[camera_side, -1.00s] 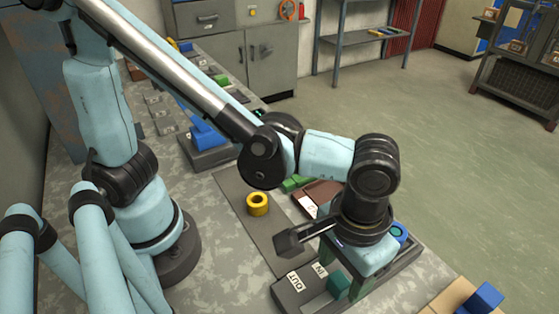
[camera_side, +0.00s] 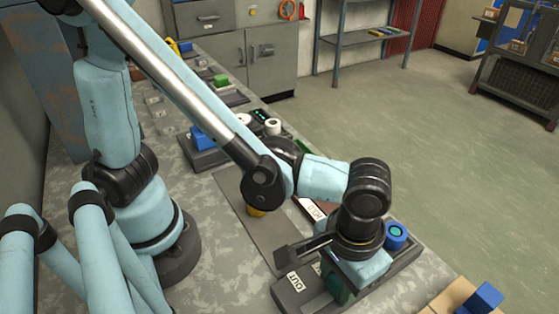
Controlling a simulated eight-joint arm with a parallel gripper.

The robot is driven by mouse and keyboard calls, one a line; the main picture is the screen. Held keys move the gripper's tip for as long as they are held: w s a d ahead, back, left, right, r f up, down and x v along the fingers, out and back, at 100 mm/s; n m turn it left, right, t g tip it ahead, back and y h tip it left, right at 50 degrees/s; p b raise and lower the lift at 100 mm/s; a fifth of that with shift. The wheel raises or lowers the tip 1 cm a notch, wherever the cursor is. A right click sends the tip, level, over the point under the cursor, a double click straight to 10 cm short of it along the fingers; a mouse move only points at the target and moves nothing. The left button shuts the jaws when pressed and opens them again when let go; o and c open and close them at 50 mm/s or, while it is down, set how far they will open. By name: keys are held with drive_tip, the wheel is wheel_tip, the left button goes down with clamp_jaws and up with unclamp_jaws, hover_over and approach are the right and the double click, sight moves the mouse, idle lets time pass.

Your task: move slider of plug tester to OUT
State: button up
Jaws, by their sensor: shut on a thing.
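The plug tester (camera_side: 287,296) is a dark grey base at the lower middle, with a white OUT label (camera_side: 295,281) near its left end. Its IN label is mostly covered by my gripper. My gripper (camera_side: 338,290) points down at the tester, to the right of the OUT label. It is shut on the teal slider, which is largely hidden between and behind the dark green fingers.
A white-labelled brown item (camera_side: 311,208) lies behind the gripper. A blue block (camera_side: 485,297) is at the lower right. The bench left of the tester is clear.

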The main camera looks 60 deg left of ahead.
sight(311, 308)
clamp_jaws()
drive_tip(key=shift+s, duration=2.55)
drive_tip(key=o, duration=1)
unclamp_jaws()
drive_tip(key=shift+c, duration=0.2)
drive_tip(key=shift+w+r, duration=0.1)
drive_tip(key=shift+r, duration=0.05)
wheel_tip(311, 308, up, 12)
